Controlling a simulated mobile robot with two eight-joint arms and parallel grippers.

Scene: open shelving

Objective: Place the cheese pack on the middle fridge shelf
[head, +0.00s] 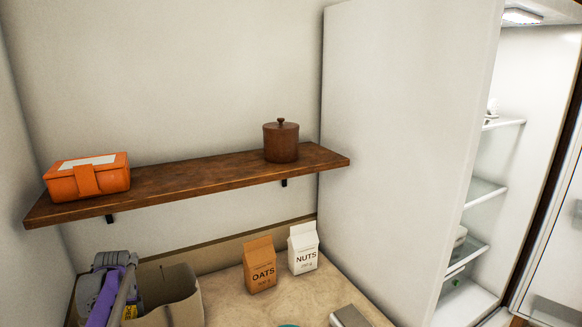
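A small yellow pack (130,312) with dark lettering, which may be the cheese pack, shows at the lower left at the open beige bin (185,300). Most of it is hidden, and its label cannot be read in full. My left gripper (108,284), grey and purple, is in front of the bin and close to the yellow pack. I cannot tell whether it is shut or touches the pack. The fridge (545,95) stands open at the right, with a glass middle shelf (485,192). My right gripper is not in view.
A wooden wall shelf (215,180) holds an orange box (87,178) and a brown lidded jar (281,142). Below, an oats carton (260,265) and a nuts carton (303,248) stand on the counter (230,302). A white fridge side panel (405,130) stands between counter and shelves.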

